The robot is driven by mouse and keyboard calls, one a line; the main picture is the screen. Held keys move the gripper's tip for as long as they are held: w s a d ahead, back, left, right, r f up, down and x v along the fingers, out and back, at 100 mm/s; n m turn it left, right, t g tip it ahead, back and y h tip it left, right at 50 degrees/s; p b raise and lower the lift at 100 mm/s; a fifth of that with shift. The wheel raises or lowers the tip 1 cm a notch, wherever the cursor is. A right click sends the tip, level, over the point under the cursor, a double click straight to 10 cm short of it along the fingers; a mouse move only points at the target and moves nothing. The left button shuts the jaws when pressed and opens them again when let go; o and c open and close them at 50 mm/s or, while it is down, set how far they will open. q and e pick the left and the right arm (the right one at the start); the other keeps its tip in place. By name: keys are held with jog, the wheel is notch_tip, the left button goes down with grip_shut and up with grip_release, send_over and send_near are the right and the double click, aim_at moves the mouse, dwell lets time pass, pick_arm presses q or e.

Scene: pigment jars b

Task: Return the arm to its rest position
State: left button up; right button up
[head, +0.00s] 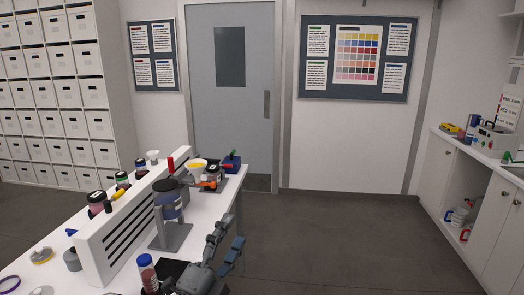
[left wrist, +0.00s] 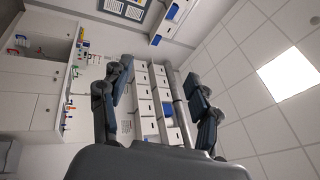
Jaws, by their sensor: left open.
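My left gripper (head: 230,233) is at the lower middle of the head view, over the near right edge of the white table. Its two grey fingers stand apart with nothing between them. In the left wrist view the same open gripper (left wrist: 158,75) frames only the distant room, with shelves and ceiling behind it. The gripper touches no object that I can see. My right gripper does not show in either view.
The white table (head: 50,262) carries a slotted white divider (head: 125,225). A jar of blue-violet pigment (head: 170,203) on a grey stand and a blue-capped tube (head: 147,272) are left of my gripper. Open floor (head: 330,245) lies to the right, before a counter (head: 480,170).

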pick_arm(q)
jog(key=s+a+f+n+g+y, duration=0.45)
jog(key=a+f+n, duration=0.2)
jog(key=f, duration=0.45)
jog(key=s+a+f+n+g+y, duration=0.3)
jog(key=s+a+f+n+y, duration=0.15)
jog(key=f+n, duration=0.5)
jog(key=s+a+f+n+g, duration=0.2)
jog(key=s+f+g, duration=0.3)
jog(key=s, duration=0.5)
jog(key=s+a+f+n+g, duration=0.15)
jog(key=s+f+g, duration=0.25)
jog(key=s+f, duration=0.45)
jog(key=s+f+g+b, duration=0.1)
jog(key=s+f+b, duration=0.15)
jog(key=f, duration=1.25)
jog(key=s+f+b, duration=0.1)
jog(key=f+b, duration=0.2)
jog(key=f, duration=1.3)
jog(key=s+a+f+b, duration=0.1)
jog(key=s+f+b, duration=0.1)
jog(key=s+f, duration=0.6)
jog(key=s+a+f+g+b, duration=0.1)
jog(key=s+f+b, duration=0.1)
jog(key=s+f, duration=0.6)
notch_tip(320, 180, down, 4)
jog(key=shift+s+a+r, duration=0.1)
jog(key=shift+s+a, duration=0.1)
jog(key=shift+a, duration=0.15)
